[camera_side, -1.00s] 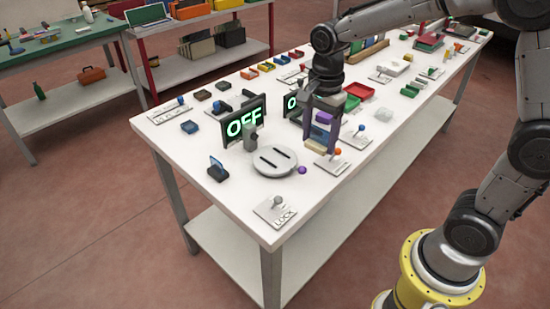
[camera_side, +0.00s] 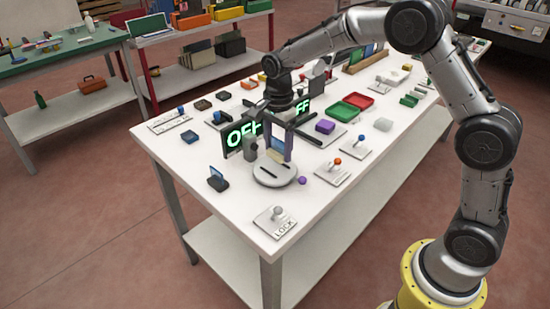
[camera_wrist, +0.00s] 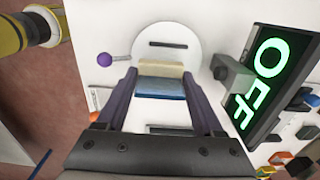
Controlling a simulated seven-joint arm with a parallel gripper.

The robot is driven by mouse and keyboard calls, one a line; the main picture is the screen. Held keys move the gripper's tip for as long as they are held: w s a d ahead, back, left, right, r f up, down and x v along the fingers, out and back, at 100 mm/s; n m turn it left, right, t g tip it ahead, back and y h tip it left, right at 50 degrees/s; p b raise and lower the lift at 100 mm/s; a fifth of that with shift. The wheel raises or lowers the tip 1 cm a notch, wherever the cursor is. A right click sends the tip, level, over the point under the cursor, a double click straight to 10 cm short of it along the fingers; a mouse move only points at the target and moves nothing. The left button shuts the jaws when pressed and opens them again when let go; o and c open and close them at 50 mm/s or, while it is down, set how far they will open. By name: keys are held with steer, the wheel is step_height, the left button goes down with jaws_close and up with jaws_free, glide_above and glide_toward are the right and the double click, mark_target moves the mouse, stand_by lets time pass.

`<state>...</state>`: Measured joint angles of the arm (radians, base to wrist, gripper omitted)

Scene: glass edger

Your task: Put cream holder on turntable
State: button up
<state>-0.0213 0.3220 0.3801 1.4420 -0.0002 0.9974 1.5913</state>
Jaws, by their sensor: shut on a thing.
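The cream holder (camera_wrist: 161,71) is between the fingertips of my gripper (camera_wrist: 159,76) in the wrist view, with a blue plate (camera_wrist: 161,88) at it. The grey-white round turntable (camera_wrist: 140,36), with dark slots, lies just beyond and below the holder. In the side view my gripper (camera_side: 278,155), shut on the holder, is low over the back part of the turntable (camera_side: 275,181). The fingers partly hide the holder there. I cannot tell whether the holder touches the turntable.
Close by are a grey post (camera_side: 250,146), an OFF display (camera_side: 236,138), a purple ball (camera_side: 302,180), a lever plate marked LOCK (camera_side: 274,222) and a lever plate with an orange knob (camera_side: 334,174). Free white table lies in front of the turntable.

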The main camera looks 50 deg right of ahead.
mark_target(275, 168)
steer(key=shift+w+f, duration=0.3)
steer(key=shift+f, duration=0.05)
steer(key=shift+w+f, duration=0.15)
steer(key=shift+f, duration=0.75)
steer(key=shift+w+f, duration=0.1)
steer(key=shift+f, duration=0.8)
steer(key=shift+f, duration=0.15)
steer(key=o, duration=1.4)
